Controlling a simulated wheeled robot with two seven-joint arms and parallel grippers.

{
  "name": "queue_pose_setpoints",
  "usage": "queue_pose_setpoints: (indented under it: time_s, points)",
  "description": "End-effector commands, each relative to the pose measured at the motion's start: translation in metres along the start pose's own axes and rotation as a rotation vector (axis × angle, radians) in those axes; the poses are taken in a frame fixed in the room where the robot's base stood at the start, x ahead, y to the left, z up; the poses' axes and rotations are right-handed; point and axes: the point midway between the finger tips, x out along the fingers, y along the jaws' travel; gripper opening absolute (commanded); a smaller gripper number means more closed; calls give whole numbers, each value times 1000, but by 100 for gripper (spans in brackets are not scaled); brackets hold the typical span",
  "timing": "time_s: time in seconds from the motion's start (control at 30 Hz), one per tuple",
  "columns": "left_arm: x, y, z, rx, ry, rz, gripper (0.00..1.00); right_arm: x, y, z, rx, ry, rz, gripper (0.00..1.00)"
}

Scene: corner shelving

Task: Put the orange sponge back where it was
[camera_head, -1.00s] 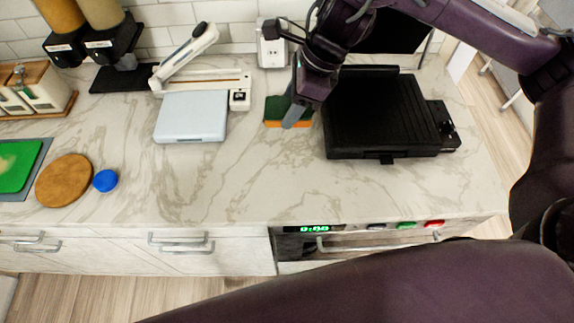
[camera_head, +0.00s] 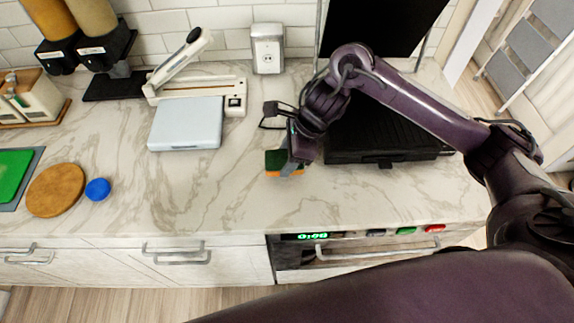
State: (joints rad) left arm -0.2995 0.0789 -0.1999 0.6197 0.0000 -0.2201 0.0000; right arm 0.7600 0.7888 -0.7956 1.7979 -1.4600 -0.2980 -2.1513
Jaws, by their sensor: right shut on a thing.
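The sponge (camera_head: 273,158), with a dark green top and an orange lower layer, is near the middle of the marble counter, in front of the wall outlet and to the left of the black griddle. My right gripper (camera_head: 287,165) reaches down from the right and is shut on it. The fingers hide the sponge's right part. I cannot tell whether the sponge touches the counter or hangs just above it. My left gripper is not in view.
The black griddle (camera_head: 375,152) with its raised lid stands right of the sponge, partly behind my right arm. A pale blue scale (camera_head: 186,123) lies left, before a white slicer-like device (camera_head: 196,84). A round wooden board (camera_head: 56,190) and blue lid (camera_head: 97,189) lie further left. The front middle counter is clear.

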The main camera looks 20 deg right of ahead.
Motion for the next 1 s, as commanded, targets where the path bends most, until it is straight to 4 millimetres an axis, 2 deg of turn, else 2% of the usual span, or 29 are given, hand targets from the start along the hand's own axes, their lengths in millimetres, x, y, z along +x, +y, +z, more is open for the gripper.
queue_pose_setpoints:
  time_s: [0.3,0.57,0.6,0.73,1.0]
  points:
    - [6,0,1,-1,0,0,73,33,1,-13,2,-1,3,33]
    - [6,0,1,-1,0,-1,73,36,0,-15,1,1,0,33]
    - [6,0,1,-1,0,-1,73,36,0,-15,1,1,0,54]
    - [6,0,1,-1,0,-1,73,36,0,-15,1,1,0,71]
    - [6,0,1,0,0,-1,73,35,0,-15,1,0,-1,73]
